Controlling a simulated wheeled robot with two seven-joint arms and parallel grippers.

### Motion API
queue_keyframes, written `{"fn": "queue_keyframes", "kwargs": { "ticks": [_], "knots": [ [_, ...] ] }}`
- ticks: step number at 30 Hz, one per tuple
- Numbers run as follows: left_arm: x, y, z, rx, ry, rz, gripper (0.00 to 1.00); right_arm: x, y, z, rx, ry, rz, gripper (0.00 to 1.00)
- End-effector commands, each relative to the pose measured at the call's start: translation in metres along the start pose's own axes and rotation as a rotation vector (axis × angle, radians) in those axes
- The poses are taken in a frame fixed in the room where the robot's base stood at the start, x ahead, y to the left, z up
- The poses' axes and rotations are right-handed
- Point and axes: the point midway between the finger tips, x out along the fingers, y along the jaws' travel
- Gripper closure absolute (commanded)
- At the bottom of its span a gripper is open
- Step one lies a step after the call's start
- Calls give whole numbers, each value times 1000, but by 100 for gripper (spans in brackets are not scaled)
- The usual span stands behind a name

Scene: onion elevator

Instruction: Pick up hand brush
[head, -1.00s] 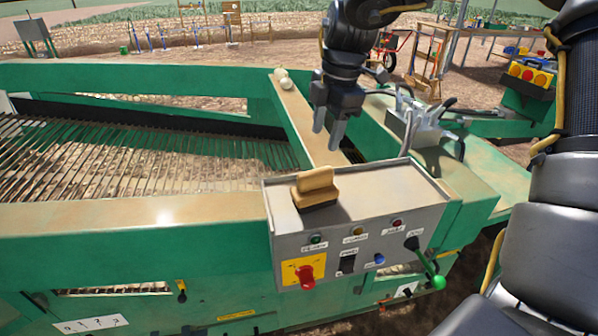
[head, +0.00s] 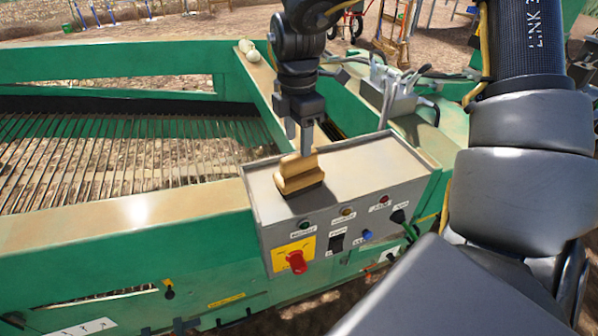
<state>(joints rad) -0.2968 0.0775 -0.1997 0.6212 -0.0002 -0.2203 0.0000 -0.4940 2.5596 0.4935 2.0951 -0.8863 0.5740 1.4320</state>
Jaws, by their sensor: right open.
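The hand brush (head: 299,176) has a tan wooden body and a dark bristle edge below. It rests on the top of the grey control box (head: 362,167). My right gripper (head: 299,138) points down from above, with its fingertips right at the brush's upper part. The jaws are open. The fingers are partly lined up with the brush, so I cannot tell whether they straddle it or stand just behind it. My left gripper is not in view.
The control box front carries a red knob (head: 297,262), a blue button (head: 366,235) and a green-handled lever. A grey fitting with cables (head: 398,97) stands behind the box. Bar rows fill the left.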

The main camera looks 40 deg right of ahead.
Motion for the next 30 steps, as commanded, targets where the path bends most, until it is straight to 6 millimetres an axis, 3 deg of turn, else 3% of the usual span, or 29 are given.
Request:
{"fn": "queue_keyframes", "kwargs": {
  "ticks": [5,13,21,30],
  "knots": [
    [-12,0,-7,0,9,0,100,11,0,1,-1,-2,-4,51],
    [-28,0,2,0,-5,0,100,47,0,2,-2,0,-2,51],
    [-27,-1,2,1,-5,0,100,52,0,2,-1,1,1,51],
    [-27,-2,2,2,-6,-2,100,52,0,2,-1,0,1,89]
  ]
}}
